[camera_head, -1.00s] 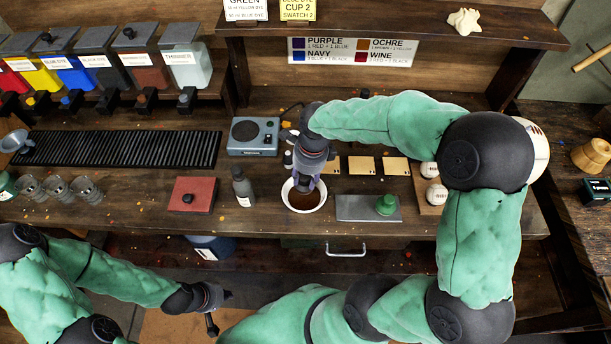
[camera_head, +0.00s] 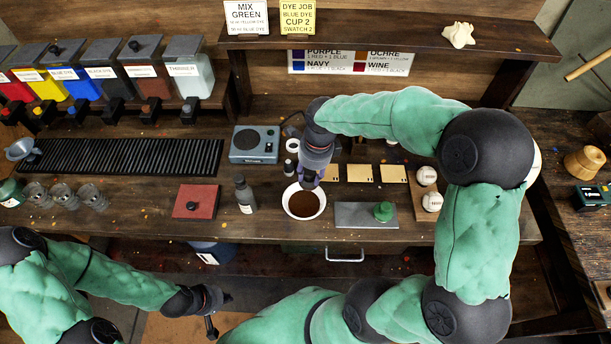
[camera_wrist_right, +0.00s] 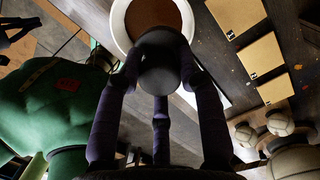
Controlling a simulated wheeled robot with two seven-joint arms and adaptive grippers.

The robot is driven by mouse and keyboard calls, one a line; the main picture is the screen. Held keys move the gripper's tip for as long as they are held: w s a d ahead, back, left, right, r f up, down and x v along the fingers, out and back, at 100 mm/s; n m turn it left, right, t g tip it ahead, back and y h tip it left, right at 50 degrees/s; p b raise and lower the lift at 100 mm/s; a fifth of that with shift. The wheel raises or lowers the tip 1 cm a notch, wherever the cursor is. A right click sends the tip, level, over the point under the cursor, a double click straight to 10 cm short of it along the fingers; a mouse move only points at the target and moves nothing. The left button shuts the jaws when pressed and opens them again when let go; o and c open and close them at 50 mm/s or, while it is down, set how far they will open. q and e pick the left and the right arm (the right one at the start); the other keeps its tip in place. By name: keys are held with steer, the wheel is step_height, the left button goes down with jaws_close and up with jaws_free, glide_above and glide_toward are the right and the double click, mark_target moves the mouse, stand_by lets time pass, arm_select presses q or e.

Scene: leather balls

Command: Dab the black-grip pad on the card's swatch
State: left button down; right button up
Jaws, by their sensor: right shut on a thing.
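The bowl also shows there, behind the grip (camera_wrist_right: 128,28). Tan cards lie in a row behind the bowl: one by the gripper (camera_head: 334,174), a middle one (camera_head: 360,173) and a right one (camera_head: 393,174). Their swatches are too small to read. My left gripper (camera_head: 218,312) is open and empty in front of the bench.
A green-grip pad (camera_head: 383,211) stands on a grey slab (camera_head: 352,215) right of the bowl. A grey bottle (camera_head: 244,195) and a red slab (camera_head: 195,201) stand left. White balls (camera_head: 427,175) sit right of the cards.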

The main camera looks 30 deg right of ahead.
steer(key=w+d+p, duration=0.2)
steer(key=d, duration=0.7)
steer(key=p, duration=0.2)
glide_above(357, 172)
step_height(357, 172, down, 3)
steer(key=shift+s+d+f+b, duration=0.1)
steer(key=shift+d+f+b, duration=0.05)
steer(key=shift+f+b, duration=1.1)
steer(key=shift+s+d+f+b, duration=0.15)
steer(key=shift+f+b, duration=0.6)
steer(key=shift+f, duration=0.9)
steer(key=shift+f+b, duration=0.3)
steer(key=shift+f, duration=0.1)
steer(key=shift+w+r, duration=0.1)
steer(key=shift+r, duration=0.05)
stand_by(0.3)
steer(key=shift+r+p, duration=2.3)
steer(key=shift+r, duration=1.1)
